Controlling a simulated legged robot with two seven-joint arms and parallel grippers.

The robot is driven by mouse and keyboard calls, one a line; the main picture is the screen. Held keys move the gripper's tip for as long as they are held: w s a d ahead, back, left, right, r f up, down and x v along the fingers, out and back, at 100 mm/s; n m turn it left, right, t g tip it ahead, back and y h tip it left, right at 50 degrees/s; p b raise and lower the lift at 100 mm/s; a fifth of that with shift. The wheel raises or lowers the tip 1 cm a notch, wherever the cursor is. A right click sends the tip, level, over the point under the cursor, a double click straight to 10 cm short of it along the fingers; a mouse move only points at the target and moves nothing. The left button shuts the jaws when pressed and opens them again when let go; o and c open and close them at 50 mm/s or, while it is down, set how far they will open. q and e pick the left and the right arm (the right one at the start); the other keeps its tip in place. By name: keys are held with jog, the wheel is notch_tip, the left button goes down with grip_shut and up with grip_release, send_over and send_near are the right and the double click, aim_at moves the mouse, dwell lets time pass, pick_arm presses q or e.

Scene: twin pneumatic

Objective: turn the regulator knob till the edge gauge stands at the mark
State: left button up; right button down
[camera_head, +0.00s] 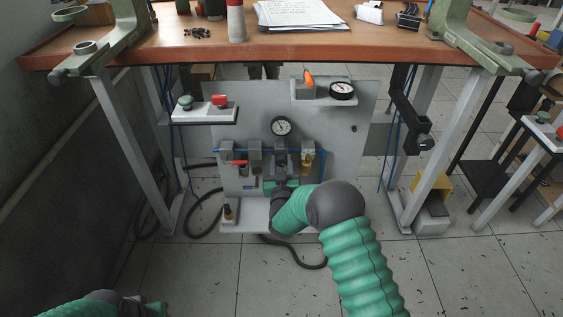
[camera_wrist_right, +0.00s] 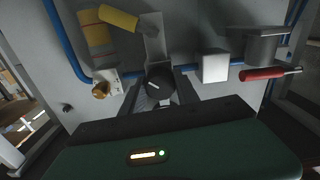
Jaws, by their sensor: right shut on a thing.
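The regulator knob (camera_wrist_right: 160,84) is dark and round in the right wrist view, between the finger tips. My right gripper (camera_wrist_right: 160,98) is shut on it; in the head view the gripper (camera_head: 280,184) reaches the regulator at the panel's lower middle and hides the knob. A round white-faced gauge (camera_head: 281,127) is on the panel above the regulator. Another gauge (camera_head: 342,90) sits on the small shelf at the panel's upper right edge. Both needles and any mark are too small to read. My left gripper (camera_head: 152,308) is at the bottom left, its fingers not visible.
A red-handled valve (camera_head: 239,162) is left of the regulator, a yellow bowl (camera_head: 307,161) right of it. A shelf with green and red buttons (camera_head: 204,111) juts out left. An orange-topped switch (camera_head: 308,79) is beside the shelf gauge. The wooden bench (camera_head: 330,43) overhangs the panel.

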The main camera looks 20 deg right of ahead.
jog(key=c, duration=0.9)
grip_release()
jog(key=p+v, duration=0.1)
jog(key=v, duration=0.1)
jog(key=p+v, duration=0.1)
jog(key=v, duration=0.1)
jog(key=p+v, duration=0.1)
jog(key=v, duration=0.1)
jog(key=shift+r, duration=0.3)
jog(key=p, duration=0.4)
send_near(281, 163)
jog(key=v, duration=0.6)
jog(key=shift+s+f, duration=0.2)
jog(key=shift+w, duration=0.1)
